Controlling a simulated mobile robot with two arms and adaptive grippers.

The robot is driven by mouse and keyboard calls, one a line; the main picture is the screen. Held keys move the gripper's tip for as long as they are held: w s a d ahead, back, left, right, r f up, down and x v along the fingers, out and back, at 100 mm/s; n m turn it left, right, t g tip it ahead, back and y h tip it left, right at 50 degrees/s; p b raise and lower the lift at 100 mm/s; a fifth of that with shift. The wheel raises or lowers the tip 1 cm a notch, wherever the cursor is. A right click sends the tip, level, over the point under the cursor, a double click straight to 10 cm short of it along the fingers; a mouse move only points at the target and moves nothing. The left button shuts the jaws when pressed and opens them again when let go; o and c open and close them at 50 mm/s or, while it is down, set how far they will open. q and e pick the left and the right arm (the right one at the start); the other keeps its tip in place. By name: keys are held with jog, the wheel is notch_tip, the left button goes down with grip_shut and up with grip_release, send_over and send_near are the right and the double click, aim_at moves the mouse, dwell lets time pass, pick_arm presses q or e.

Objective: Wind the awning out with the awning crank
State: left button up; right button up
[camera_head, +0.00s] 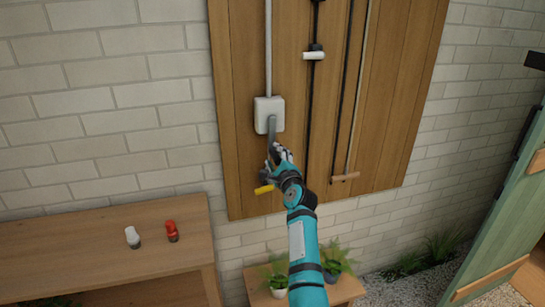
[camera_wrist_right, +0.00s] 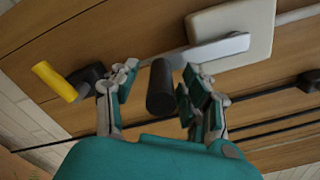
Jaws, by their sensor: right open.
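A white box (camera_head: 269,115) is fixed to the wooden board, with a pale rod running up from it. A grey crank arm (camera_head: 272,130) hangs down from the box; it also shows in the wrist view (camera_wrist_right: 205,52). A dark cylindrical grip (camera_wrist_right: 160,88) sticks out near the arm's end, toward the wrist camera. My right gripper (camera_head: 278,155) is open at this grip, and in the wrist view its fingers (camera_wrist_right: 155,95) stand on both sides of it. The right finger looks very close to the grip; contact cannot be told. My left gripper is not in view.
A yellow handle (camera_head: 264,189) on a dark mount sits just below the gripper. A dark rod with a white crosspiece (camera_head: 313,55) and a wooden handle (camera_head: 345,177) are to the right. Potted plants (camera_head: 279,284) stand below, and a shelf (camera_head: 100,245) is at left.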

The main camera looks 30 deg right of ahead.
jog(key=shift+s+r, duration=0.1)
jog(key=shift+c, duration=0.2)
grip_shut()
